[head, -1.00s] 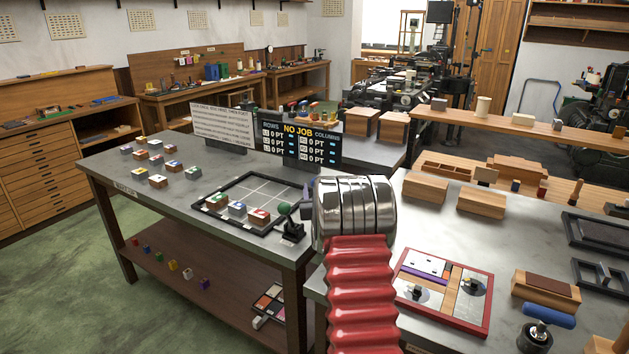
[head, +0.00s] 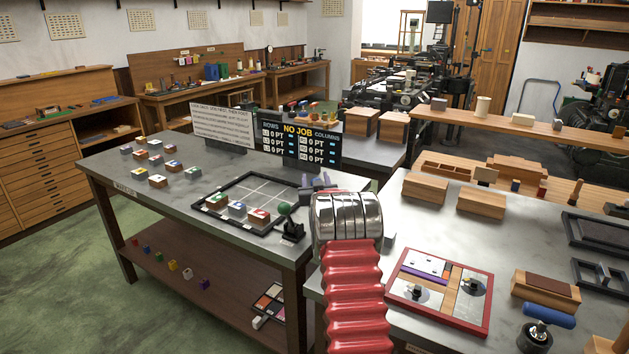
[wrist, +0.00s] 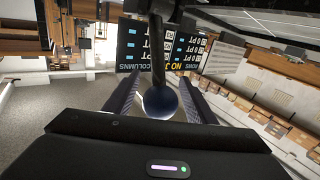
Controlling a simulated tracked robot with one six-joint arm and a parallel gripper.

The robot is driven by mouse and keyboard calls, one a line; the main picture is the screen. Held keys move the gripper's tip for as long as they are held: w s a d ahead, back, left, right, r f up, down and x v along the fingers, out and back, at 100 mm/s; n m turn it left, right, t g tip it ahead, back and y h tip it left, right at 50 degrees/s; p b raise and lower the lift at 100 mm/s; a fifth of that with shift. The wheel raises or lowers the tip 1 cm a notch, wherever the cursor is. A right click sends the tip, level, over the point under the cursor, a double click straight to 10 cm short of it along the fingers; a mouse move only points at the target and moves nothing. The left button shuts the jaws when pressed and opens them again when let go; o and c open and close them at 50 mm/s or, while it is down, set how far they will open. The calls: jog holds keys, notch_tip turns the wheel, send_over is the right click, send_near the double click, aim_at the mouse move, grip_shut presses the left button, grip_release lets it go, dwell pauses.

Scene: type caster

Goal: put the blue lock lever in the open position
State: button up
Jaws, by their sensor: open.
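In the wrist view a lever with a dark blue ball knob (wrist: 159,102) on a black rod (wrist: 157,50) stands between the fingers of my gripper (wrist: 158,92). The fingers are open on either side of the ball; I cannot tell whether they touch it. In the head view my gripper (head: 316,181) reaches over the right side of the grey table, its two purplish fingers apart. The blue ball is hidden there behind my wrist. A lever with a green ball (head: 285,209) on a black base stands just left of my wrist, at the corner of the black frame (head: 225,231).
The frame holds several coloured blocks along its near side. A sign board (head: 300,142) reading NO JOB stands behind it. Loose blocks (head: 158,181) lie on the left of the table. A red-rimmed tray (head: 400,300) lies on the right table.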

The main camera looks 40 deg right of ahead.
grip_shut()
jog(key=shift+a, duration=0.3)
jog(key=shift+d, duration=0.25)
dwell(0.3)
